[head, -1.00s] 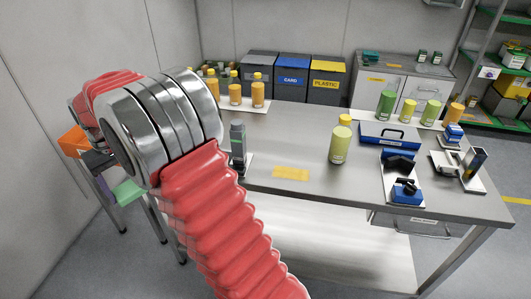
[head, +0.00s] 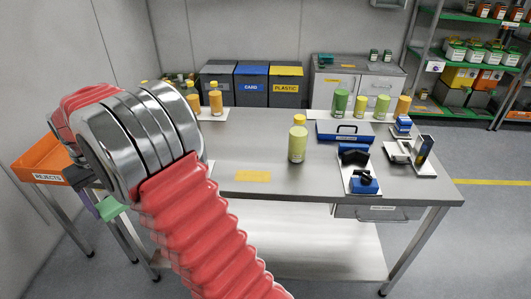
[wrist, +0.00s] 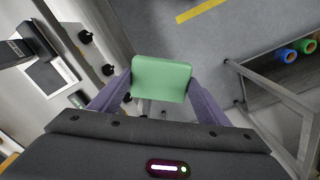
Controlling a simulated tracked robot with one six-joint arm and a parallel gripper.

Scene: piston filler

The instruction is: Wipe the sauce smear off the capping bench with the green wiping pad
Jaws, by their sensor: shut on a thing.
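My gripper (wrist: 160,88) is shut on the green wiping pad (wrist: 161,78), with one purple finger at each side of it in the wrist view. In the head view the pad (head: 110,208) shows at the left, in the air off the bench's left end, below my arm. The capping bench (head: 235,140) is a grey metal table. A flat yellow-orange patch, which looks like the sauce smear (head: 253,176), lies near its front edge, left of the middle. The pad is well to the left of the smear and apart from it. My arm hides the bench's left end.
A yellow-green bottle (head: 298,140) stands right of the smear. A blue case (head: 344,132) and a blue device on a white plate (head: 362,184) are farther right. An orange rejects tray (head: 42,158) stands at the left. The bench around the smear is clear.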

